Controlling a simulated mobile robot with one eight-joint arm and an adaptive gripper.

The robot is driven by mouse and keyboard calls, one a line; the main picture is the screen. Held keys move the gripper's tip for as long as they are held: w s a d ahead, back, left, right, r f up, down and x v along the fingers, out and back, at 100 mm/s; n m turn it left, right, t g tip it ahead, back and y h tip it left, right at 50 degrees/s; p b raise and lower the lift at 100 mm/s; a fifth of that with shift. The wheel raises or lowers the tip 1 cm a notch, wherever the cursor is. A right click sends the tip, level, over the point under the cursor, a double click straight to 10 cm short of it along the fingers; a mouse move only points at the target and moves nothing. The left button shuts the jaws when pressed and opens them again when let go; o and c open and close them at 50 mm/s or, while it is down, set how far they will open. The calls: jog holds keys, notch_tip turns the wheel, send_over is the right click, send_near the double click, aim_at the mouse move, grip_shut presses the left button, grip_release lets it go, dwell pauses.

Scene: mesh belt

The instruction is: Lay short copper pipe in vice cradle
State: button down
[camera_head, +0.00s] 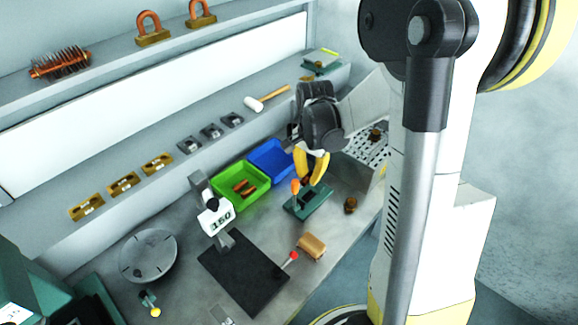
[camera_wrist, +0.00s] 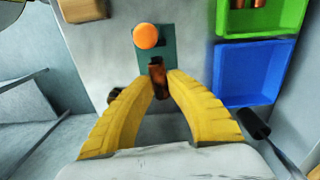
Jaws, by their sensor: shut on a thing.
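My gripper (camera_wrist: 161,90) has yellow fingers and is shut on a short copper pipe (camera_wrist: 158,74), which juts out past the fingertips in the wrist view. The teal vice (camera_wrist: 171,45) with an orange ball knob (camera_wrist: 146,36) lies just beyond, and the pipe's far end overlaps the vice body. In the head view my gripper (camera_head: 312,180) hangs right over the vice (camera_head: 313,203), beside its knob (camera_head: 295,187). I cannot tell whether the pipe touches the cradle; the fingers hide much of it.
A green bin (camera_head: 223,191) holds copper pieces, with a blue bin (camera_head: 285,155) beside it. A brown block (camera_head: 312,245), a small brass part (camera_head: 350,205) and a dark plate (camera_head: 240,285) lie on the bench. A perforated panel (camera_head: 362,151) is to the right.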

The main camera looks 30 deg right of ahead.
aim_at(308, 197)
jog(key=shift+s+a+f+m, duration=0.1)
jog(key=shift+s+f+m, duration=0.1)
jog(key=shift+s+m, duration=0.1)
jog(key=shift+w+d+f+b, duration=0.1)
jog(key=shift+d+f+b, duration=0.2)
jog(key=shift+f+b, duration=0.45)
jog(key=shift+a+f+b, duration=0.1)
jog(key=shift+f+b, duration=1.25)
jog(key=shift+f, duration=0.75)
jog(key=shift+f+b, duration=0.6)
jog(key=c, duration=1.4)
grip_release()
jog(key=shift+o, duration=0.2)
notch_tip(308, 197, up, 12)
jog(key=shift+r, duration=0.1)
